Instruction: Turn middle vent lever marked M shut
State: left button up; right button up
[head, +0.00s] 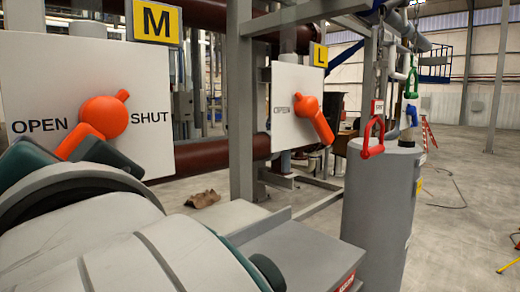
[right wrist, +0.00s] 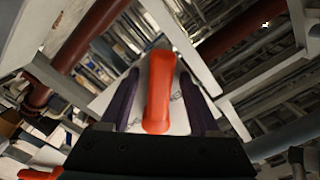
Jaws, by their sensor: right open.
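The middle vent lever (head: 104,116) is orange, with a round hub on a white plate (head: 40,85) under a yellow M sign (head: 156,22). The plate reads OPEN at left and SHUT at right. The lever's handle points down and left, below the word OPEN, and its short stub points up and right. My right gripper (head: 62,148) is open, its dark fingers on either side of the handle. In the right wrist view the orange handle (right wrist: 159,95) stands between the two fingers (right wrist: 158,100), with gaps on both sides. My left gripper is not in view.
A second orange lever (head: 312,118) on a white plate under an L sign (head: 319,55) is to the right. Grey posts and dark red pipes run behind the plates.

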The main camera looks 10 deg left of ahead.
grip_shut()
dwell(0.6)
dwell(0.9)
